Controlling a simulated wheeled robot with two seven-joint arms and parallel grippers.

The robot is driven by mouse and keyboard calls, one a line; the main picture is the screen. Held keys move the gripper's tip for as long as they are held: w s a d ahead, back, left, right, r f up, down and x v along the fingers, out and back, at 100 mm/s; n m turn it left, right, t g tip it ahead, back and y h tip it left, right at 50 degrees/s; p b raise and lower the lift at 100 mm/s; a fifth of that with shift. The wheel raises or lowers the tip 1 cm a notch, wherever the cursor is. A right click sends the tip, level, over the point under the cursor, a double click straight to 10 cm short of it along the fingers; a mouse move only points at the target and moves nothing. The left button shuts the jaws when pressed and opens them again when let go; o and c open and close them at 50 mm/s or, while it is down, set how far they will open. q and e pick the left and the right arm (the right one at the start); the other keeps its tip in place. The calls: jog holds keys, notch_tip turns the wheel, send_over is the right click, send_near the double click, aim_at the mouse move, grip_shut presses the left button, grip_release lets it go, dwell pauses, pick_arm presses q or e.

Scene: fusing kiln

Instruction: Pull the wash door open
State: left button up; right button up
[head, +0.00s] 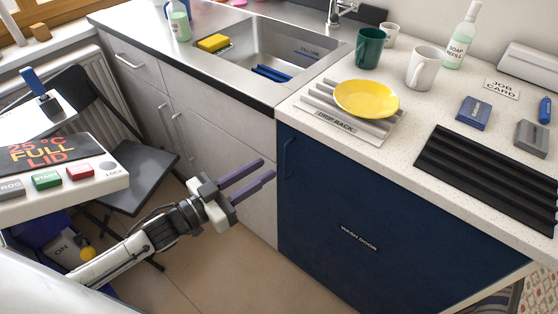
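The wash door (345,215) is a dark blue panel labelled WASH DOOR, under the counter at the right of the head view. It looks shut. Its blue handle (290,158) is upright near the door's top left corner. My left gripper (254,178) has two purple fingers with a gap between them and nothing held. It is to the left of the handle, in front of the grey cabinet, and looks apart from the door. My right gripper is not in view.
The counter above carries a drip rack (340,118) with a yellow plate (366,98), mugs, a soap refill bottle (460,38) and a black ribbed mat (485,170). A sink (270,50) is at the back. A folding chair (135,180) and a control panel (70,175) stand at left.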

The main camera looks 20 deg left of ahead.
aim_at(285, 157)
pick_arm(q)
jog(key=x, duration=0.6)
jog(key=shift+w+d, duration=0.15)
jog(key=shift+c, duration=0.2)
grip_shut()
dwell(1.1)
